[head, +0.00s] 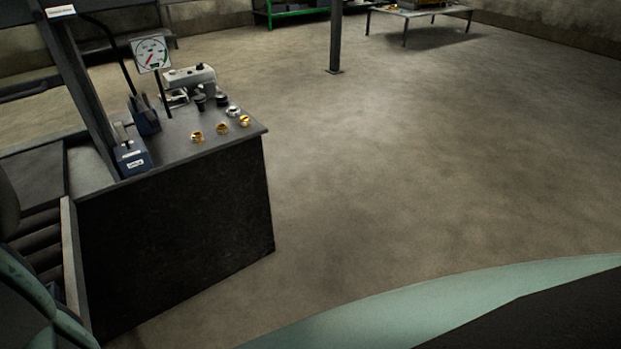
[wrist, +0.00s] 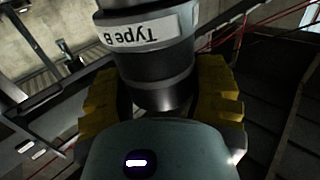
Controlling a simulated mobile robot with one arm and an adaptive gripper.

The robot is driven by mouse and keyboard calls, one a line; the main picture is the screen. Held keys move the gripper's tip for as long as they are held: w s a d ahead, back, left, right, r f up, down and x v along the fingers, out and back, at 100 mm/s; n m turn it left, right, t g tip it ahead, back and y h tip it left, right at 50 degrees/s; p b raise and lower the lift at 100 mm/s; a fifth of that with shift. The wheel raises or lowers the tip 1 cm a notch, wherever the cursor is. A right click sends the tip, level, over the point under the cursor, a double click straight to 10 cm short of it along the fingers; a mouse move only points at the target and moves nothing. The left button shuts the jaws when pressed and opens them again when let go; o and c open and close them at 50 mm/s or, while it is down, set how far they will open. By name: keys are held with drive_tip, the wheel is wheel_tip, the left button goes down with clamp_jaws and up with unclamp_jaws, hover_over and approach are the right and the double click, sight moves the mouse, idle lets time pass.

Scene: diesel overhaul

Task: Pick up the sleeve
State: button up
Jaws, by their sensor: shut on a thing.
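The sleeve (wrist: 155,65) appears in the wrist view as a dark grey, shiny cylinder with a white label reading "Type B", seen upside down. My gripper (wrist: 160,95) has yellow ridged pads on both sides of its lower end and is shut on it. The sleeve's upper end is cut off by the picture edge. Neither the sleeve nor the gripper's fingers can be made out in the head view.
A dark workbench (head: 190,222) stands at left in the head view. It bears several brass and dark fittings, blue blocks and a dial gauge (head: 151,53). A post (head: 336,40) and a low table (head: 420,12) stand farther back. The floor at centre and right is clear.

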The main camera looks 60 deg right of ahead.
drive_tip(key=c, duration=0.5)
drive_tip(key=shift+r, duration=0.15)
drive_tip(key=shift+c, duration=0.2)
drive_tip(key=shift+r+b, duration=1.35)
drive_tip(key=shift+r, duration=3.5)
drive_tip(key=s+d+r+m+t+h+p, duration=0.1)
drive_tip(key=s+d+r+m+h+p, duration=0.1)
drive_tip(key=d+r+h, duration=0.3)
drive_tip(key=s+d+r+m+p, duration=0.1)
drive_tip(key=d+r+p, duration=0.15)
drive_tip(key=d, duration=0.55)
drive_tip(key=s+d+r+m+t+h+p, duration=0.1)
drive_tip(key=s+d+r+m+h+p, duration=0.15)
drive_tip(key=d, duration=0.35)
wheel_tip(320, 180, up, 30)
drive_tip(key=s+p, duration=0.1)
drive_tip(key=p, duration=3.6)
drive_tip(key=shift+a+f, duration=0.15)
drive_tip(key=shift+f, duration=0.05)
drive_tip(key=shift+n, duration=0.25)
